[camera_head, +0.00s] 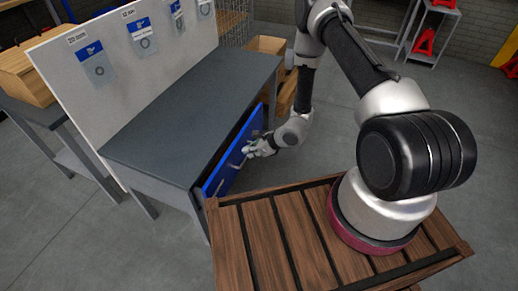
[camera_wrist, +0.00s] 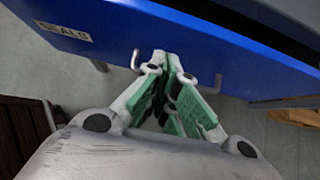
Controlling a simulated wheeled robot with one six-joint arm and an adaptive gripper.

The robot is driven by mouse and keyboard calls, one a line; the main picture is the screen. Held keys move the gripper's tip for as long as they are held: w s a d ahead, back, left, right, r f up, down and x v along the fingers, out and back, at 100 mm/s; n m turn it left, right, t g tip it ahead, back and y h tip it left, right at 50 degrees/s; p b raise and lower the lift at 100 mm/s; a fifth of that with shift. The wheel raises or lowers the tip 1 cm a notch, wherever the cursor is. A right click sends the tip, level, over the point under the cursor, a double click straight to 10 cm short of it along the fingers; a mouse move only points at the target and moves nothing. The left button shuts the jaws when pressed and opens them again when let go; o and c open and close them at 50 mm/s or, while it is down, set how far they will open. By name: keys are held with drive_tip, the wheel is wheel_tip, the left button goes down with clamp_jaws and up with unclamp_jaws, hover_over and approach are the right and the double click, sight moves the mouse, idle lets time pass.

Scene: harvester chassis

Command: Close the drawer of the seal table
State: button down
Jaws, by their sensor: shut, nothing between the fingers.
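The seal table (camera_head: 190,110) has a grey top and a blue drawer (camera_head: 224,165) on its right side. The drawer stands out from the table, with a dark gap between its blue front and the table edge. In the wrist view the blue drawer front (camera_wrist: 210,50) bears a white label (camera_wrist: 64,31) that reads partly "ALS". A metal handle (camera_wrist: 217,84) shows on both sides of my fingers; its middle is hidden. My gripper (camera_head: 254,150) is shut and empty, its fingertips (camera_wrist: 165,62) close to the drawer front; contact cannot be told.
A white board (camera_head: 115,75) with hanging seal packets stands behind the tabletop. Wooden boxes (camera_head: 268,44) stand beyond the table's far end. My slatted wooden base is close to the table's near corner.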

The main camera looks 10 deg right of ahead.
sight(235, 148)
drive_tip(key=shift+w+a+r, duration=0.1)
drive_tip(key=shift+w+a, duration=0.4)
drive_tip(key=shift+a, duration=0.15)
drive_tip(key=shift+w+a, duration=0.45)
drive_tip(key=shift+a, duration=0.2)
drive_tip(key=shift+w+a, duration=0.8)
drive_tip(key=shift+a, duration=0.35)
drive_tip(key=shift+d, duration=0.1)
